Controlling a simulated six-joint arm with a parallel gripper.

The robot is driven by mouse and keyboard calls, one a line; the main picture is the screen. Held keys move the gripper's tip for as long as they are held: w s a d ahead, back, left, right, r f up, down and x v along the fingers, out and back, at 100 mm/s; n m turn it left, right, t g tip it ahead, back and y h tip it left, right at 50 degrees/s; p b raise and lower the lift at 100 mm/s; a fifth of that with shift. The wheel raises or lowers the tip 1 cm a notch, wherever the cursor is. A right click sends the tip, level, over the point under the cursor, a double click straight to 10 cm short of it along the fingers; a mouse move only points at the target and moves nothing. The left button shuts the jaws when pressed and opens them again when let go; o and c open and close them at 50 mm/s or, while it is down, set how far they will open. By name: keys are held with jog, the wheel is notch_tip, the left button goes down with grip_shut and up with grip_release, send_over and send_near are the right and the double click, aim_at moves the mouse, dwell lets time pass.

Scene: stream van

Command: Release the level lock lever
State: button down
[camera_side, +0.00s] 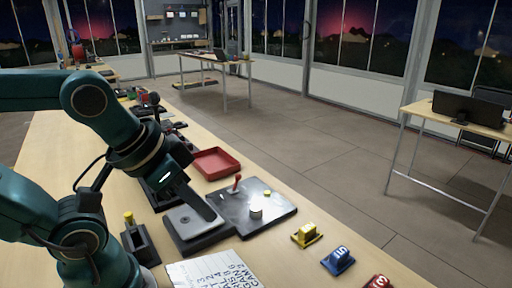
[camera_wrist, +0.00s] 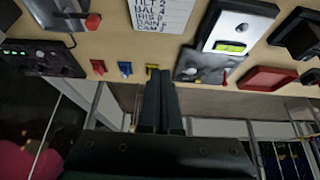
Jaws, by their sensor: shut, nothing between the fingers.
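A small red lever (camera_side: 236,184) stands up from a grey metal plate (camera_side: 278,211). The plate also bears a pale round knob (camera_side: 256,212) and a small yellow part (camera_side: 267,194). In the wrist view, the red lever (camera_wrist: 225,76) is at the right of the shiny plate (camera_wrist: 190,72). My gripper (camera_side: 210,214) is shut and empty, pointing down beside the plate's left part, over or near a grey block. In the wrist view its fingers (camera_wrist: 161,74) lie left of the plate and lever. I cannot tell whether it touches anything.
A grey block on a black base (camera_side: 190,220) sits left of the plate; a yellow-green window (camera_wrist: 230,48) shows on it. A red tray (camera_side: 215,163) lies behind. Yellow (camera_side: 306,235), blue (camera_side: 338,260) and red (camera_side: 380,282) pieces line the edge near a printed sheet (camera_side: 215,270).

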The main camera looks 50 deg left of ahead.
jog(key=w+a+r+t, duration=0.1)
jog(key=w+a+r, duration=0.2)
jog(key=w+r, duration=0.4)
jog(key=n+g+y, duration=0.3)
jog(key=n, duration=0.2)
send_over(236, 183)
jog(key=w, duration=0.2)
notch_tip(236, 183, down, 11)
jog(key=shift+w+d+r, duration=0.15)
jog(key=shift+w+d, duration=0.05)
jog(key=x, duration=0.9)
jog(key=shift+w+a+f, duration=0.1)
jog(key=shift+a+f, duration=0.05)
jog(key=shift+f, duration=0.2)
jog(key=shift+s+d+r, duration=0.2)
jog(key=shift+s+d, duration=0.25)
jog(key=shift+s, duration=0.35)
jog(key=shift+s+d+r, duration=0.25)
jog(key=shift+s+d, duration=0.15)
jog(key=shift+s, duration=0.45)
